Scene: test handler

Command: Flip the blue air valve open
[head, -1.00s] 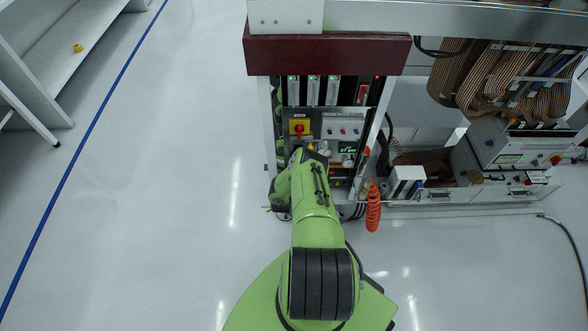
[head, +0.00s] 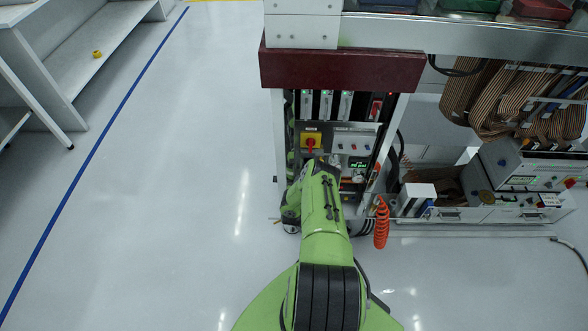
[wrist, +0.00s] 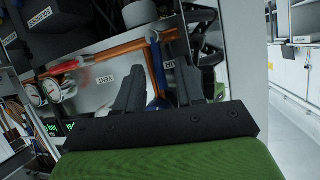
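In the wrist view, my gripper (wrist: 158,82) is open, with its two black fingers pointing into the panel and spread apart. A blue valve handle (wrist: 157,70) hangs from the orange pipe (wrist: 115,52) and shows in the gap between the fingers. In the head view, my green arm reaches into the front of the test handler and hides the gripper and the valve.
A red handle (wrist: 64,67) sits on the pipe's left part, above pressure gauges (wrist: 54,90). Black brackets (wrist: 203,45) are close to the right finger. In the head view, a red rotary switch (head: 311,142) and an orange coiled hose (head: 381,225) are near the arm. The left floor is clear.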

